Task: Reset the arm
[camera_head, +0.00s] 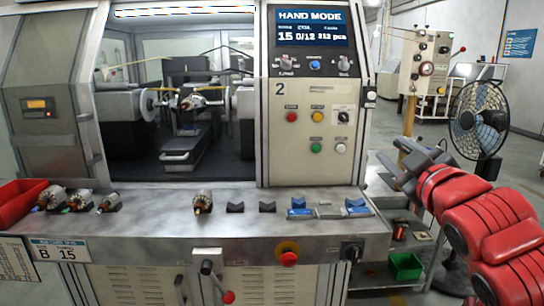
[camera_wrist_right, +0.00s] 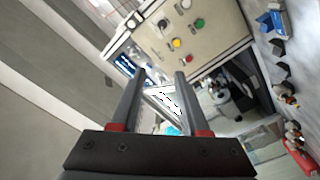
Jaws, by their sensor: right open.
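My right gripper (camera_head: 398,168) is at the right of the machine, beside its control panel, with the red arm coming in from the lower right. It is open, and its two dark fingers stand apart and empty in the wrist view (camera_wrist_right: 160,78). The winding machine (camera_head: 305,180) fills the middle, with its display reading HAND MODE. An armature (camera_head: 192,102) sits inside the machine's window opening. Another armature (camera_head: 202,201) stands on the front ledge, and several more (camera_head: 79,200) lie at the ledge's left. My left gripper is out of view.
Empty dark blocks (camera_head: 235,207) and blue holders (camera_head: 302,208) line the ledge (camera_head: 150,226). A red bin (camera_head: 20,200) is at its left end. A fan (camera_head: 478,122) and a shelf with a green bin (camera_head: 405,266) stand right of the machine. A red-knobbed lever (camera_head: 210,270) projects at the front.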

